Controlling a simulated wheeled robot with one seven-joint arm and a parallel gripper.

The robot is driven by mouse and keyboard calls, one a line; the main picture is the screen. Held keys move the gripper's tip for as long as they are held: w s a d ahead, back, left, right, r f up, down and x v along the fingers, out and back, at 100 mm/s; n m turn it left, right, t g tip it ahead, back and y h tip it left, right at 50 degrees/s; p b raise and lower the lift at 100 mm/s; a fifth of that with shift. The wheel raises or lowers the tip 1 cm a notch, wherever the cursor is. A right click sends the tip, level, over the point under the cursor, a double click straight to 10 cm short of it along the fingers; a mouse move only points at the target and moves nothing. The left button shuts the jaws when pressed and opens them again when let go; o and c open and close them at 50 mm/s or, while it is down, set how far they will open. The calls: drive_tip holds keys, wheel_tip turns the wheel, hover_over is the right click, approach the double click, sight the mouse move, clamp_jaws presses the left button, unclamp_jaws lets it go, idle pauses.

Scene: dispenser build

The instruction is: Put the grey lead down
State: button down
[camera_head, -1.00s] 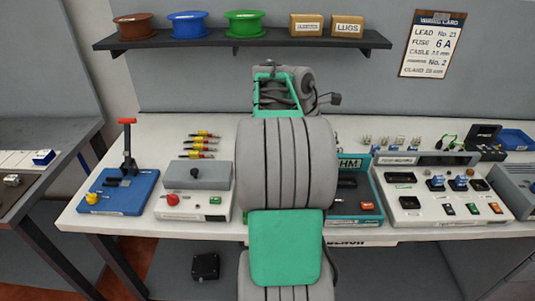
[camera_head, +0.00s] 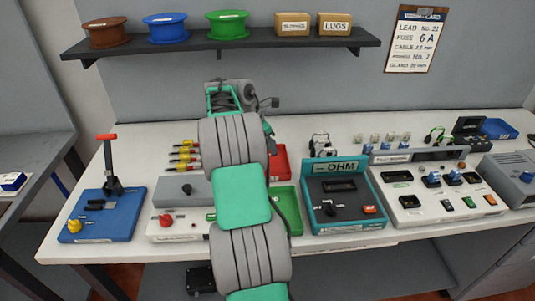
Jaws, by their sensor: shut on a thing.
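My own grey and green arm stands across the middle of the view and hides part of the bench. My gripper is hidden behind the arm links, so its jaws and anything in them do not show. I cannot make out the grey lead for certain. A small black and pale looped item (camera_head: 320,145) lies behind the teal OHM meter (camera_head: 345,167); I cannot tell whether it is a lead. A red tray (camera_head: 280,161) and a green tray (camera_head: 287,207) show partly, just right of the arm.
On the white bench (camera_head: 135,148) stand a blue lever press (camera_head: 125,222), a grey-topped box (camera_head: 184,188) and a white switch panel (camera_head: 440,205). Several red-yellow leads (camera_head: 185,155) lie behind the box. A dark shelf (camera_head: 350,37) with spools and boxes hangs above.

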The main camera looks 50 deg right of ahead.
drive_tip(key=f, duration=0.1)
drive_tip(key=w+f, duration=0.1)
drive_tip(key=f, duration=0.1)
drive_tip(key=shift+d+f+b, duration=0.15)
drive_tip(key=shift+f+b, duration=0.1)
drive_tip(key=shift+b, duration=0.05)
drive_tip(key=shift+f, duration=0.4)
drive_tip(key=shift+f, duration=0.1)
drive_tip(key=c, duration=1.3)
unclamp_jaws()
drive_tip(key=shift+c, duration=0.2)
